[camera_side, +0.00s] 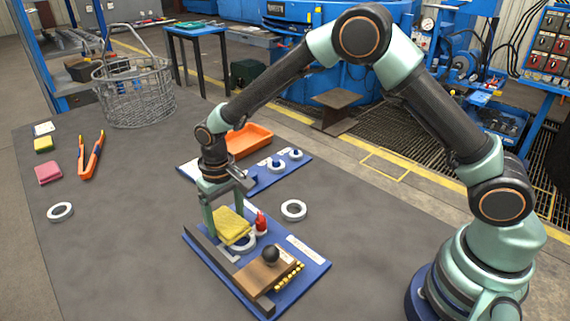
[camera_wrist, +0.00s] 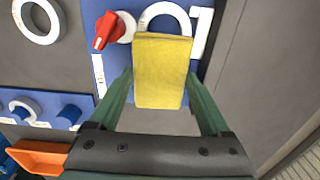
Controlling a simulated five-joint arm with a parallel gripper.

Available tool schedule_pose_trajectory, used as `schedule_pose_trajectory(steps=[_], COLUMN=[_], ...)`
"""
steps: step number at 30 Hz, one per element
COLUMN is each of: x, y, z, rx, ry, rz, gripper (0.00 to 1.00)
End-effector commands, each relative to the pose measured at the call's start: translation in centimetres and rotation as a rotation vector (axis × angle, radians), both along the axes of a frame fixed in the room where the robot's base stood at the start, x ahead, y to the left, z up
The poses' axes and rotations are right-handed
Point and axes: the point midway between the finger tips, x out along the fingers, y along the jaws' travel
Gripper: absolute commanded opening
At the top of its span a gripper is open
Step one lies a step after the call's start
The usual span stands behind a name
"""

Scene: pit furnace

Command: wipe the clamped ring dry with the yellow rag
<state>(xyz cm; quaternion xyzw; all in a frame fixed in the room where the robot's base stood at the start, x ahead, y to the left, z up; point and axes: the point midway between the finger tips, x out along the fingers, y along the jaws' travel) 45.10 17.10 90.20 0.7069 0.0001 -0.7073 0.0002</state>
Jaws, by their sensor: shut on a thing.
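My gripper (camera_side: 228,214) is shut on the folded yellow rag (camera_side: 234,226), just over the blue fixture board (camera_side: 310,257). The rag also shows between my fingers in the wrist view (camera_wrist: 162,75). The clamped pale ring (camera_side: 246,245) lies on the board under the rag's near edge, partly hidden by it. In the wrist view the ring (camera_wrist: 148,16) curves out past the rag's far edge. I cannot tell whether rag and ring touch. The red clamp handle (camera_side: 261,222) stands beside the ring, left of the rag in the wrist view (camera_wrist: 104,31).
A wooden block with a black knob (camera_side: 270,254) sits on the board's near part. Loose rings (camera_side: 293,210) (camera_side: 60,212) lie either side. Behind are a pegged blue board (camera_side: 268,181), orange tray (camera_side: 250,141) and wire basket (camera_side: 137,99). Tongs (camera_side: 91,155) lie left.

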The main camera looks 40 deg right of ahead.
Motion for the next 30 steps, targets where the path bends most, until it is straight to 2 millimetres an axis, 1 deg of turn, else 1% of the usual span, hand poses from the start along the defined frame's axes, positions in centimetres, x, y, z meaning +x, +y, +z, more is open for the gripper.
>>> schedule_pose_trajectory(steps=[2, 5, 24, 30], x=[0.0, 0.1, 0.1, 0.0], y=[0.0, 0.0, 0.0, 0.0], z=[0.0, 0.7, 6.5, 7.1], rx=[0.001, 0.001, 0.001, 0.001], ry=[-0.002, -0.002, -0.003, -0.002], rz=[-0.001, -0.001, 0.000, 0.000], gripper=[0.37, 0.37, 0.37, 0.37])
